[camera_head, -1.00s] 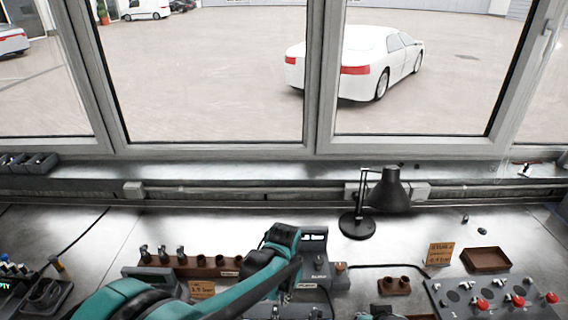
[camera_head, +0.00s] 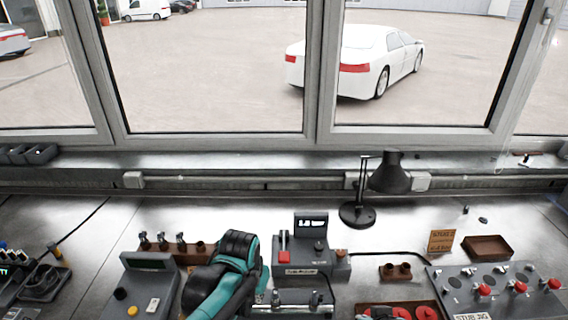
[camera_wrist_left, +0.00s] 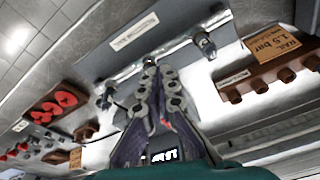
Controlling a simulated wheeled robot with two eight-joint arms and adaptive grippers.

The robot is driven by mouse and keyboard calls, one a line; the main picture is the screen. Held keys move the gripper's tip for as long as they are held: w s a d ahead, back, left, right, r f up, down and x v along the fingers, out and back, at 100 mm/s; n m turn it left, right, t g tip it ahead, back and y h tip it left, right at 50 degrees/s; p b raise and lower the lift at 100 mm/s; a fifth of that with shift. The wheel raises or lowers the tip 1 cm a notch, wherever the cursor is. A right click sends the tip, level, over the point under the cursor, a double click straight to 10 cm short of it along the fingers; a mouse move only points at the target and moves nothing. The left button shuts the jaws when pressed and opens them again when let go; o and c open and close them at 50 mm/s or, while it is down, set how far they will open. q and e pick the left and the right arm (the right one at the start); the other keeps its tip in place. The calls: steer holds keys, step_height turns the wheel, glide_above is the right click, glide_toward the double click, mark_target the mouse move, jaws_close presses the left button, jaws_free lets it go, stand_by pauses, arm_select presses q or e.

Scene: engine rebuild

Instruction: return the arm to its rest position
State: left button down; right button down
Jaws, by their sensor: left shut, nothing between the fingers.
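My left arm (camera_head: 232,280), teal and black, rises from the bottom of the head view, bent over the bench, its black joint beside a grey device with a red lever. In the left wrist view my left gripper (camera_wrist_left: 152,68) is shut, fingertips together with nothing between them. The tips appear over a metal rail (camera_wrist_left: 160,58) with a fitting at each end; I cannot tell the height. In the head view the fingers are not clearly seen.
A grey device (camera_head: 302,258), a console with a screen (camera_head: 150,285) and a brown rack (camera_head: 193,272) surround the arm. A black lamp (camera_head: 388,178), a red-knobbed panel (camera_head: 500,288) and an empty brown tray (camera_head: 488,247) lie right. The back of the bench is mostly clear.

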arm_select(q)
steer(key=s+a+f+n+t+b, duration=0.4)
steer(key=s+a+f+b, duration=0.1)
steer(key=s+a+b, duration=0.3)
steer(key=s+a, duration=0.1)
steer(key=a, duration=0.1)
steer(key=shift+s+a+f+t+y+b, duration=0.25)
steer(key=shift+a+f+t+y+b, duration=0.05)
steer(key=shift+a+b, duration=0.1)
